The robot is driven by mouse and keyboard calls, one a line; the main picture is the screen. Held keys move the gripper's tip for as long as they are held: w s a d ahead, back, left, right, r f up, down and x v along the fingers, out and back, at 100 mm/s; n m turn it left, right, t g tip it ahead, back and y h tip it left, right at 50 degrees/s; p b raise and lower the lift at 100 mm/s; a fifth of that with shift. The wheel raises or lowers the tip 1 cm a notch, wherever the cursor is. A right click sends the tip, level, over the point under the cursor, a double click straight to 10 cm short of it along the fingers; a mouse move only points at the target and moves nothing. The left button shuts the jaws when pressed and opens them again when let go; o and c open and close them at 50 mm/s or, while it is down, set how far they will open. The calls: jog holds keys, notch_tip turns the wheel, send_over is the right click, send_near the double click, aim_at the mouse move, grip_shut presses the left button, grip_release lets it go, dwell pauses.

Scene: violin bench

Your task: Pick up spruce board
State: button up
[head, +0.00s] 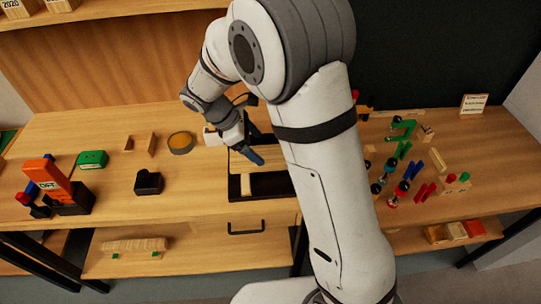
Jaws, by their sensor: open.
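A black tray (234,190) lies on the bench in the middle, with pale wood pieces in it. I cannot tell for sure which is the spruce board. My gripper (257,147) is open above the back left of the tray, its dark fingers pointing down to the right. No piece shows between the fingers. My arm hides the right part of the tray.
A round tin (181,142), a black block (148,182) and a green box (92,159) stand to the left. An orange and black tool (62,190) stands at far left. Several colored clamps (403,150) crowd the right. Bare bench lies left of the tray.

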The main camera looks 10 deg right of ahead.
aim_at(270, 155)
jog(key=p+x, duration=0.1)
jog(key=x, duration=0.4)
jog(key=shift+w+d, duration=0.15)
jog(key=shift+d, duration=0.2)
jog(key=c, duration=0.9)
